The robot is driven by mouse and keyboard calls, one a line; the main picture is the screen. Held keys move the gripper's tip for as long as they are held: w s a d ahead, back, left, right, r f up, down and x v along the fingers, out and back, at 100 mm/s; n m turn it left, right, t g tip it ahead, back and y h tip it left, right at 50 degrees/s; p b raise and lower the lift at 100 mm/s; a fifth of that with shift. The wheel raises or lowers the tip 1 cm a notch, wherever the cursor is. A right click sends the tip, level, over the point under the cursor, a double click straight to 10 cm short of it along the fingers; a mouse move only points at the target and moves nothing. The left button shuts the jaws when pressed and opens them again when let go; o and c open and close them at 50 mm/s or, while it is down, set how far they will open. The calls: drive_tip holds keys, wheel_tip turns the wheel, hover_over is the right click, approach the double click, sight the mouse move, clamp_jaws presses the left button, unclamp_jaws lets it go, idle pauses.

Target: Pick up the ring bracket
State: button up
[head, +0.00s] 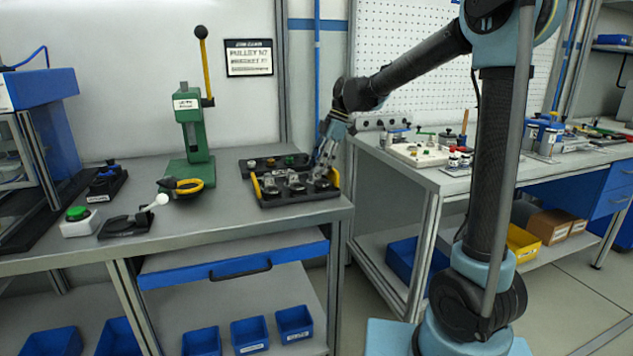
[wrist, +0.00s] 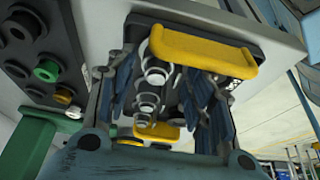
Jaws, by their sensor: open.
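My gripper (head: 321,168) is over the right part of a black tray with yellow handles (head: 300,202) on the grey bench. In the wrist view my gripper (wrist: 162,92) is open, its two blue-grey fingers on either side of a row of silver ring-shaped parts. The nearest ring-shaped part to the upper yellow handle, which I take for a ring bracket (wrist: 158,46), lies between the fingers. I cannot tell whether the fingers touch any part. The fingers hide parts of the tray, and small silver pieces (head: 294,178) in the tray are hard to tell apart in the head view.
A second black tray (head: 262,165) with dark and green round parts lies just behind. A second bench (head: 470,172) with fixtures stands right.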

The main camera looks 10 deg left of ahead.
drive_tip(key=shift+x, duration=1.45)
drive_tip(key=c, duration=0.9)
drive_tip(key=shift+r, duration=0.1)
